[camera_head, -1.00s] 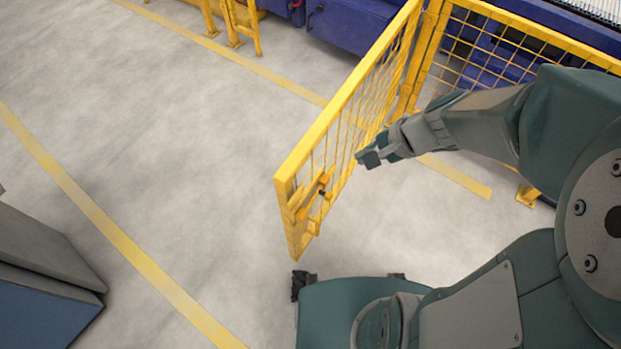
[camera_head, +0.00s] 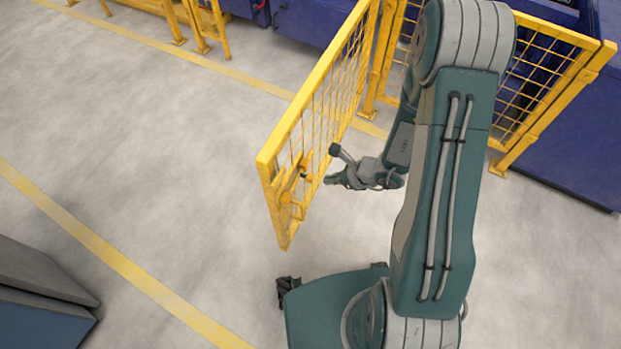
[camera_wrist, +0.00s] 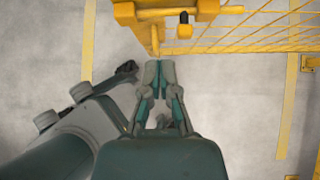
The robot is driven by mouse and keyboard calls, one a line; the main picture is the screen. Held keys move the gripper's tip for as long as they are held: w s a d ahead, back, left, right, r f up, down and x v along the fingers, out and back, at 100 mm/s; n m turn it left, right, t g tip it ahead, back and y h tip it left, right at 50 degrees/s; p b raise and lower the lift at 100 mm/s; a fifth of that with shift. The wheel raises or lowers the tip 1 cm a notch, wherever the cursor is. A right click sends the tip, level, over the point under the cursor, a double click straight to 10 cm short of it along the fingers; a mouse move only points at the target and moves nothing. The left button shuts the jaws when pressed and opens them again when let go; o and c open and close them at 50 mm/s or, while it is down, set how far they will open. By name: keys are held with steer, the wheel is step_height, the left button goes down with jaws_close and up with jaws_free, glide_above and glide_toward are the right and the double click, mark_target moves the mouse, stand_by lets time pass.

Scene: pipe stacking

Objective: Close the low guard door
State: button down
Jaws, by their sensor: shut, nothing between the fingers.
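The low guard door (camera_head: 325,107) is a yellow frame with wire mesh. It stands swung out from the yellow fence, its free end towards me. A latch with a dark knob (camera_head: 304,173) sits near that free end. My gripper (camera_head: 328,180) is shut and empty, just right of the door near the latch end, with a small gap in the picture. In the wrist view my gripper (camera_wrist: 159,66) points at the door's latch end (camera_wrist: 160,12), with the dark knob ahead and slightly right. Whether the fingers touch the door cannot be told.
The fixed yellow fence panel (camera_head: 545,75) stands behind my arm at the right, with blue machinery (camera_head: 565,160) beyond it. A grey and blue box (camera_head: 40,290) is at lower left. The floor left of the door is clear, crossed by yellow lines (camera_head: 130,268).

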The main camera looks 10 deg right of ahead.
mark_target(290, 179)
steer(key=x, duration=0.3)
steer(key=r+x, duration=0.1)
steer(key=x, duration=0.3)
steer(key=a+x, duration=0.1)
steer(key=x, duration=0.3)
steer(key=shift+w+r, duration=0.25)
steer(key=shift+w, duration=0.15)
steer(key=shift+w+a, duration=0.35)
steer(key=shift+a, duration=0.2)
